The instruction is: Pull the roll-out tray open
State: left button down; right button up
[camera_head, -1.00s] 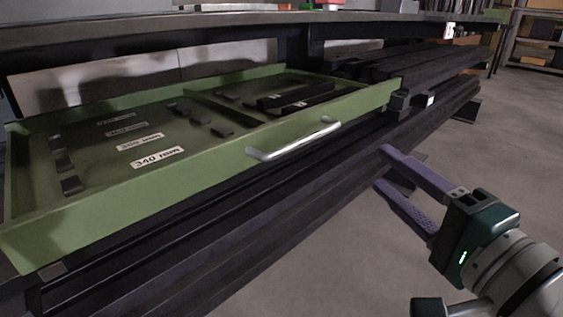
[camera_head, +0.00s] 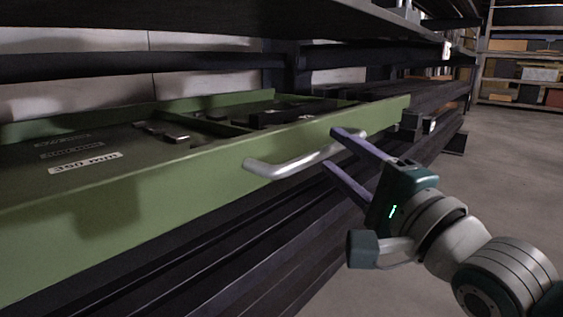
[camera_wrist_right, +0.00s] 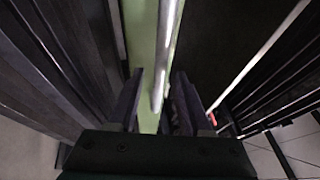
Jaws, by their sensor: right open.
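The green roll-out tray (camera_head: 200,198) sits in the dark rack at left and centre, with its front panel facing me. A silver bar handle (camera_head: 287,166) is fixed on that panel. My right gripper (camera_head: 333,150) is open at the right part of the handle, its purple fingers pointing left toward the panel. In the right wrist view the handle (camera_wrist_right: 166,50) runs between the two open fingers (camera_wrist_right: 158,75), with the green panel (camera_wrist_right: 139,30) behind it. I cannot tell whether a finger touches the handle. My left gripper is not in view.
Dark metal beams (camera_head: 225,265) run below the tray, and a dark shelf (camera_head: 170,18) lies above it. Labels and small dark parts lie in the tray. Grey floor (camera_head: 515,165) is open at right, with stocked shelving (camera_head: 520,75) beyond.

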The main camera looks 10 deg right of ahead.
jog(key=shift+b+x, duration=0.4)
jog(key=shift+x, duration=0.85)
jog(key=shift+c, duration=0.4)
grip_shut()
